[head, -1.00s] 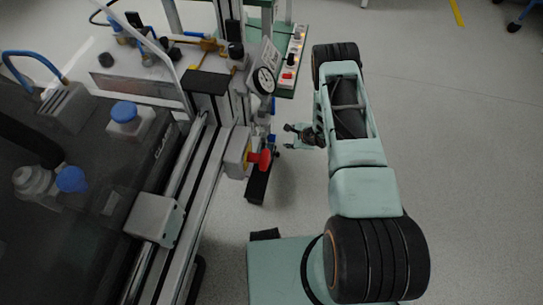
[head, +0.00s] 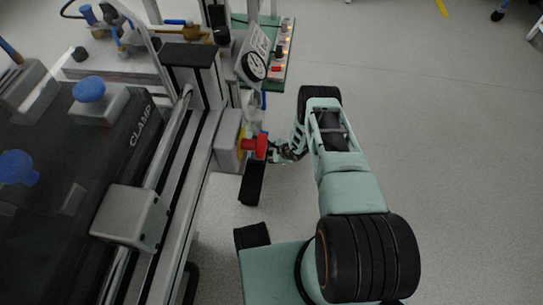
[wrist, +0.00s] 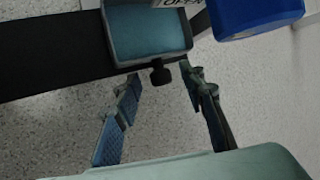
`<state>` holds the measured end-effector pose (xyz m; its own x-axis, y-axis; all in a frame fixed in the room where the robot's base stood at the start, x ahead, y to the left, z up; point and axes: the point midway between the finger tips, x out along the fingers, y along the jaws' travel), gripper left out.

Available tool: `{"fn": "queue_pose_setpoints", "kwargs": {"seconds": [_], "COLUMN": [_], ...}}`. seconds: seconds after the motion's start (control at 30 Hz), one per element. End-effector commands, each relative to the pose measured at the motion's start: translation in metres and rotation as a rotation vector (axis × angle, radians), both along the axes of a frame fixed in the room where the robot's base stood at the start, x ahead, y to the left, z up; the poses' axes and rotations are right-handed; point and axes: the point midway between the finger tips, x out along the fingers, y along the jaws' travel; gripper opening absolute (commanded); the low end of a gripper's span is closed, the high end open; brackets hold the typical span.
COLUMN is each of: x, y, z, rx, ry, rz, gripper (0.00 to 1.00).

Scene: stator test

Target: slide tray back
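My gripper (wrist: 163,84) is open in the wrist view, its two blue-padded fingers apart. A small black knob (wrist: 160,73) lies ahead, between the fingertips in the picture; no contact is clear. The knob is on the near edge of a shallow grey-rimmed box with a teal face (wrist: 148,32), perhaps the tray; I cannot tell for sure. In the head view my gripper (head: 282,151) is just right of a red knob (head: 256,147) on a grey block (head: 228,138), and its fingers are hard to make out. No tray is clearly identifiable there.
A machine with a dark panel marked CLAMP (head: 140,125) and metal rails (head: 172,190) fills the left. A dial gauge (head: 253,66) and a button panel (head: 279,55) stand behind the red knob. A blue block (wrist: 255,15) is at upper right in the wrist view. Floor at right is clear.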

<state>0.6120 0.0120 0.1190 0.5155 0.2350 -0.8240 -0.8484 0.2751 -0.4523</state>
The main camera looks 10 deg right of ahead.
Motion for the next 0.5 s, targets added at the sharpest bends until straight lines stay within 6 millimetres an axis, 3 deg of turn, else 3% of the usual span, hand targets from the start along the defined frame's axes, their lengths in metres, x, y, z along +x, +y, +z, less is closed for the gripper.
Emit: {"fn": "queue_pose_setpoints", "kwargs": {"seconds": [0.4,0.5], "x": [0.0049,0.0050], "y": [0.0020,0.0019], "z": [-0.0068,-0.0068], "rx": [0.001,0.000], "ry": [0.000,0.000], "rz": [-0.001,0.000], "gripper": [0.37,0.29]}}
